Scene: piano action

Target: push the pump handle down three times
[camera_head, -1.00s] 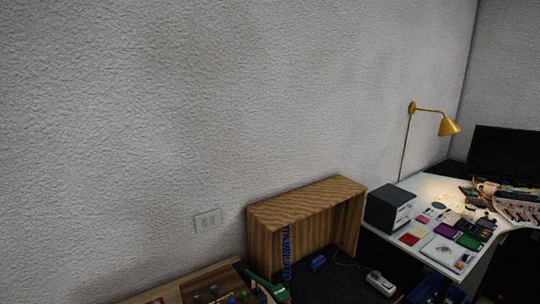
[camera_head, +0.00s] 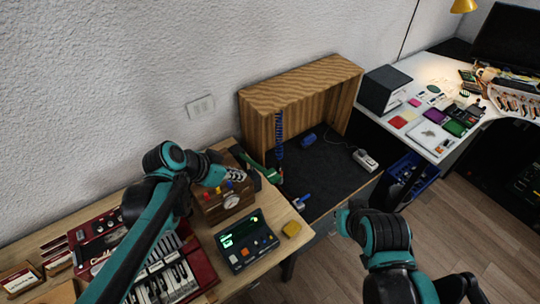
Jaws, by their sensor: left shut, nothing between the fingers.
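My left gripper (camera_head: 236,175) is at the end of the teal and black arm from the left. It is shut and empty, in front of a wooden box with a round dial (camera_head: 231,201). A green lever-like piece (camera_head: 262,170) is just right of and behind the gripper; I cannot tell whether they touch. No part is clearly recognizable as the pump handle. A small blue and white item (camera_head: 302,202) lies on the dark bench surface. My right arm comes in at the lower right; its gripper does not clearly show.
A wooden open box (camera_head: 290,88) with a blue coiled hose (camera_head: 279,137) stands behind. The dark bench surface (camera_head: 322,168) is mostly clear.

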